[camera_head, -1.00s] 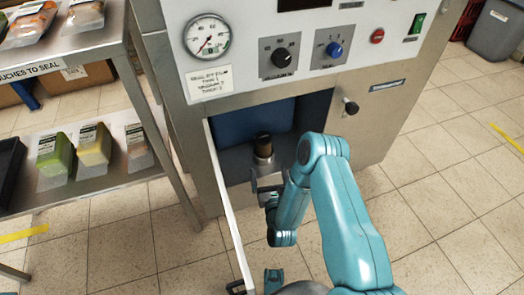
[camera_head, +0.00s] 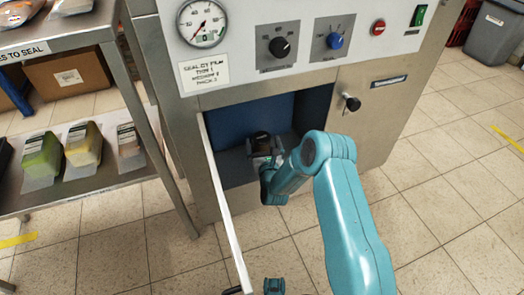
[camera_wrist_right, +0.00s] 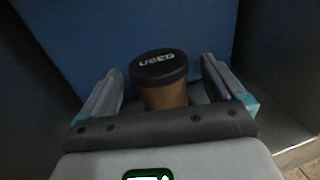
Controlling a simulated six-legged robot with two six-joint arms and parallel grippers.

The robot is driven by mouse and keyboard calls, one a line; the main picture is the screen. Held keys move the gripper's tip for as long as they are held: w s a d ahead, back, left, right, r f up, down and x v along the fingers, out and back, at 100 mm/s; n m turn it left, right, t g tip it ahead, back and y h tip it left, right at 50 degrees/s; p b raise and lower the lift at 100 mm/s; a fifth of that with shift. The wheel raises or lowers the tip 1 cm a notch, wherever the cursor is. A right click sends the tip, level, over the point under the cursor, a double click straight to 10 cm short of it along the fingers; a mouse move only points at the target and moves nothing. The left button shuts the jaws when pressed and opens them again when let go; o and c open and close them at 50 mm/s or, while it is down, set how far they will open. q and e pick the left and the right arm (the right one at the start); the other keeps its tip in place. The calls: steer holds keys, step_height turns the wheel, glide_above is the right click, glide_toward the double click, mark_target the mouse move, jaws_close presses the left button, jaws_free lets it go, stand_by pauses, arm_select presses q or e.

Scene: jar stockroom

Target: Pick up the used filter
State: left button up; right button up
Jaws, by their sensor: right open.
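The used filter (camera_wrist_right: 162,92) is a brown cylinder with a black cap lettered "USED". It stands upright in the open lower compartment of the machine, and its dark top also shows in the head view (camera_head: 261,138). My right gripper (camera_wrist_right: 163,80) is open, with one finger on each side of the filter. In the wrist view there is a gap between each finger and the filter. In the head view my right gripper (camera_head: 264,157) reaches into the compartment and hides the filter's lower part. My left gripper is not clearly in view.
The compartment (camera_head: 240,120) has a blue back wall and steel sides. Its open door (camera_head: 228,205) stands out at the left of my right arm. A steel shelf (camera_head: 75,205) with food packs is at the left. A grey bin (camera_head: 495,35) stands far right.

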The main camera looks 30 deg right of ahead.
steer(key=shift+x, duration=1.15)
steer(key=shift+c, duration=0.4)
steer(key=c, duration=1.1)
steer(key=shift+o, duration=0.2)
